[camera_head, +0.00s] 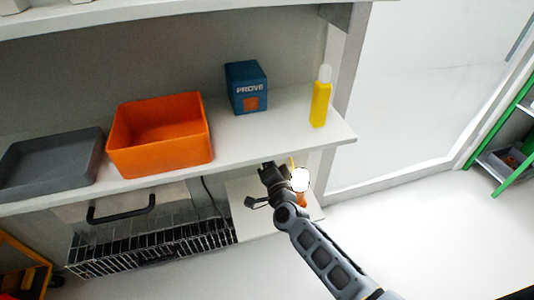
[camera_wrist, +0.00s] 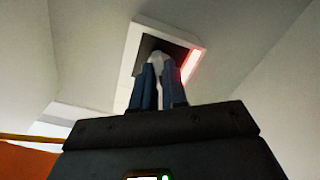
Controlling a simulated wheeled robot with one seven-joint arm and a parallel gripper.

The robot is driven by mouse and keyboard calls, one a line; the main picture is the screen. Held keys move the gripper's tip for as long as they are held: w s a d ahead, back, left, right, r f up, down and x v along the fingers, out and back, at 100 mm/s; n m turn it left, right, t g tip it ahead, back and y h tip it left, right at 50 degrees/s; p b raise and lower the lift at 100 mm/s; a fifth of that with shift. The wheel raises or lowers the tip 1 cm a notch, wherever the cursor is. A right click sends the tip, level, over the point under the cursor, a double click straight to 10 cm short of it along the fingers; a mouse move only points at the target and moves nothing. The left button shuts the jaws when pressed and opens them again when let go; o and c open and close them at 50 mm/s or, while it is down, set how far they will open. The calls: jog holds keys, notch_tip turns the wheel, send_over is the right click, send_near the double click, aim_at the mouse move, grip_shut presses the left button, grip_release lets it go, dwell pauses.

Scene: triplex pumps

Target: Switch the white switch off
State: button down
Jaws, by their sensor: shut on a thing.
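The white switch (camera_wrist: 157,59) shows in the wrist view as a small white lever in a dark recess with a white square frame (camera_wrist: 170,30). A red strip (camera_wrist: 190,65) glows along the right side of the recess. My gripper (camera_wrist: 158,72) has its two blue fingers closed on the lever, one on each side, and they cover most of it. In the head view my gripper (camera_head: 268,172) is at the underside of the front edge of the shelf. The switch cannot be made out there.
The shelf (camera_head: 300,122) above my gripper holds a grey tray (camera_head: 50,165), an orange bin (camera_head: 160,135), a blue box (camera_head: 246,88) and a yellow bottle (camera_head: 321,98). A wire rack (camera_head: 150,240) is below left. A white object (camera_head: 300,179) with orange beneath is right beside my gripper.

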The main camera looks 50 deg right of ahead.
jog(key=n+p, duration=0.7)
jog(key=n, duration=0.5)
jog(key=shift+p, duration=0.3)
dwell(0.3)
jog(key=c, duration=1.2)
grip_release()
jog(key=shift+o, duration=0.2)
jog(key=p+v, duration=0.1)
jog(key=v, duration=0.6)
jog(key=shift+s+a, duration=0.25)
jog(key=shift+s, duration=0.1)
